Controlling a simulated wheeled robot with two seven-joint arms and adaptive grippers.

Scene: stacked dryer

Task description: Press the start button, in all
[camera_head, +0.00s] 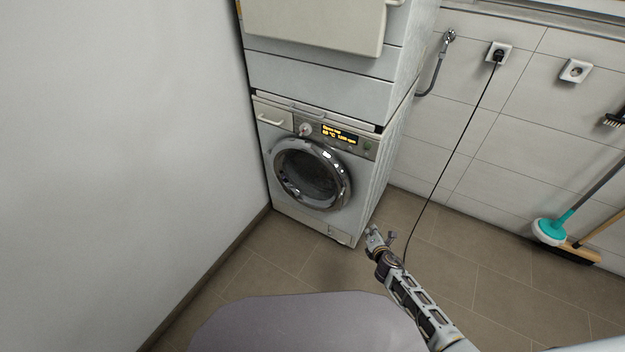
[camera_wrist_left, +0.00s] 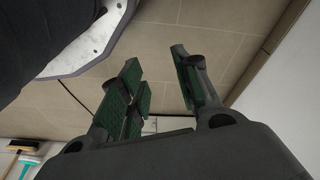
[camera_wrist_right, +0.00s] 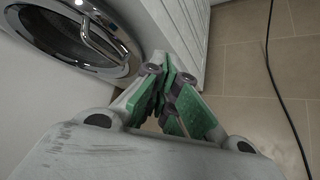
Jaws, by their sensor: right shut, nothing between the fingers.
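The lower front-loading machine (camera_head: 262,150) stands in the stack, with its round door (camera_head: 312,175) shut. Its control panel has a dial (camera_head: 305,129), a lit amber display (camera_head: 340,134) and a small greenish button (camera_head: 367,147) at the right end; labels are too small to read. My right gripper (camera_head: 380,238) is shut and empty, below and right of the panel, apart from the machine. In the right wrist view its fingers (camera_wrist_right: 168,85) are together, with the door at upper left. My left gripper (camera_wrist_left: 158,78) is open and empty over floor, outside the head view.
The upper unit (camera_head: 318,80) sits on top of the lower machine. A white wall (camera_head: 120,130) stands close on the left. A black cable (camera_head: 450,150) hangs from a socket to the floor on the right. A teal mop (camera_head: 552,228) and broom lean at far right.

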